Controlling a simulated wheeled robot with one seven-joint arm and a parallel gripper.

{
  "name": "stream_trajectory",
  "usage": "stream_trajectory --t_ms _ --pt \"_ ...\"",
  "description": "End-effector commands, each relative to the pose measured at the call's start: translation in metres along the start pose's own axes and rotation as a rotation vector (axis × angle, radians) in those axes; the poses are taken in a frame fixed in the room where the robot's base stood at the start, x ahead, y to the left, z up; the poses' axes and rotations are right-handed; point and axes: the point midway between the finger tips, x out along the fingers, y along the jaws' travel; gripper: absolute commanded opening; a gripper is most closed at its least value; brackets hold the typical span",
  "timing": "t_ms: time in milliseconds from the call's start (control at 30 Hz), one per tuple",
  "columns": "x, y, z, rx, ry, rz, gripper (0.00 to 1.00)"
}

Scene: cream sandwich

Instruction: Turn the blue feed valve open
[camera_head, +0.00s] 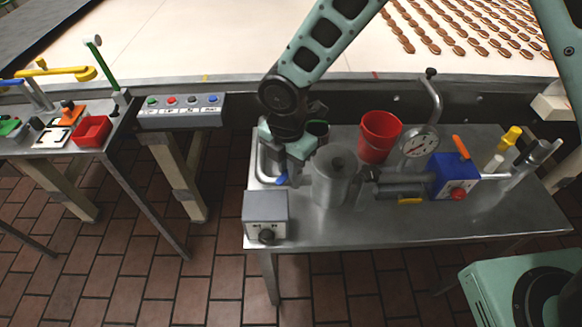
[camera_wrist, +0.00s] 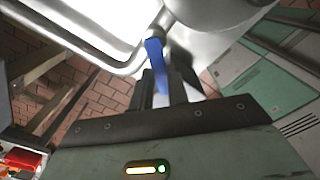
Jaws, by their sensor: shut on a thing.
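The blue feed valve handle (camera_wrist: 156,62) shows in the wrist view, at the end of a metal pipe, with the fingers of my gripper (camera_wrist: 163,90) shut on its near end. In the head view a small bit of the blue handle (camera_head: 282,179) shows at the left of the steel tank (camera_head: 334,178). My gripper (camera_head: 291,172) is there, low beside the tank, and my arm hides most of the fingers. I cannot tell from these views how far the valve is turned.
A grey control box (camera_head: 265,214) stands at the table's front left corner, close to my gripper. A red bucket (camera_head: 379,136), a pressure gauge (camera_head: 418,142) and a blue box (camera_head: 452,176) stand to the right. The table's front right (camera_head: 490,215) is clear.

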Motion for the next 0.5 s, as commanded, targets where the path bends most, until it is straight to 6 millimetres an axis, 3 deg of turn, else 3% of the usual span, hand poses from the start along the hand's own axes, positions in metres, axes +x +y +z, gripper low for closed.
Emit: stream_trajectory --t_ms 500 --pt "0.0 0.016 0.004 0.482 -0.001 0.004 0.0"
